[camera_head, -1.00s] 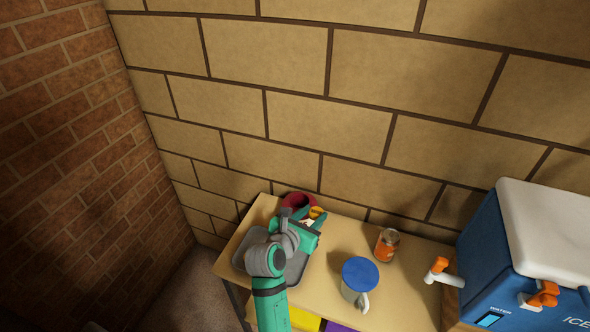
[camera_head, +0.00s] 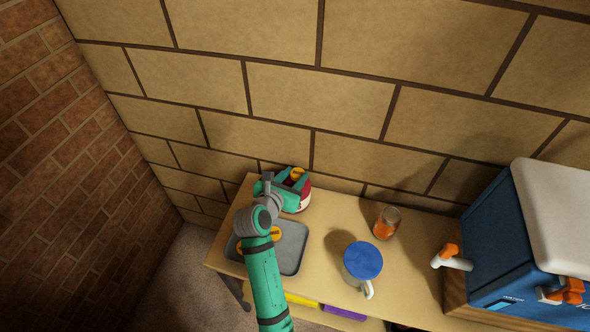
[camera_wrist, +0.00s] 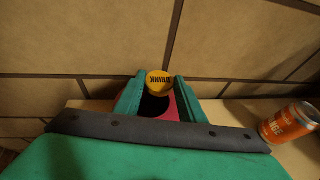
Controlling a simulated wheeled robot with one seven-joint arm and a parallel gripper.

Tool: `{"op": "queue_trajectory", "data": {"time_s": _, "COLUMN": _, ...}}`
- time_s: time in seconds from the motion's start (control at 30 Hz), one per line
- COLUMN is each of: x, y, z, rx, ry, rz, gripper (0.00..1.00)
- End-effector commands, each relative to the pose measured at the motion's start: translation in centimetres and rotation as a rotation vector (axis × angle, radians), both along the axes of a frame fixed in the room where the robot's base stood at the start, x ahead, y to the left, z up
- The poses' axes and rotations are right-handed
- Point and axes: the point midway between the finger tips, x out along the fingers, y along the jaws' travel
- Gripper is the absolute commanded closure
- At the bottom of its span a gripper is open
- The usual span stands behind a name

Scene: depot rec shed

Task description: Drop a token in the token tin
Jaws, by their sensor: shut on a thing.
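My gripper (camera_head: 297,177) is shut on a yellow token (camera_wrist: 159,83) with dark lettering, held upright between the green fingertips. The token also shows in the head view (camera_head: 297,173). The token tin (camera_head: 304,197), red and white, stands at the back of the table by the wall, partly hidden by my gripper. In the wrist view the tin's red top (camera_wrist: 172,111) and dark opening lie below and between the fingers. The token appears above the tin; the exact gap is unclear. More yellow tokens (camera_head: 275,232) lie in the grey tray (camera_head: 292,262), partly covered by my arm.
An orange can (camera_head: 386,223) stands right of the tin. A blue-lidded jug (camera_head: 363,261) stands nearer the front. A blue cooler (camera_head: 520,240) with a white lid and tap fills the right end. The block wall is close behind the tin.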

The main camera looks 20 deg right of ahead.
Motion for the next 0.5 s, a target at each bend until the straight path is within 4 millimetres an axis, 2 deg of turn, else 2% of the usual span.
{"op": "queue_trajectory", "data": {"time_s": 0.2, "x": 0.0, "y": -0.1, "z": -1.5, "rx": -0.001, "ry": 0.001, "rz": -0.002, "gripper": 0.96}}
{"op": "queue_trajectory", "data": {"time_s": 0.5, "x": -0.1, "y": -0.5, "z": -1.7, "rx": -0.001, "ry": -0.001, "rz": -0.008, "gripper": 0.96}}
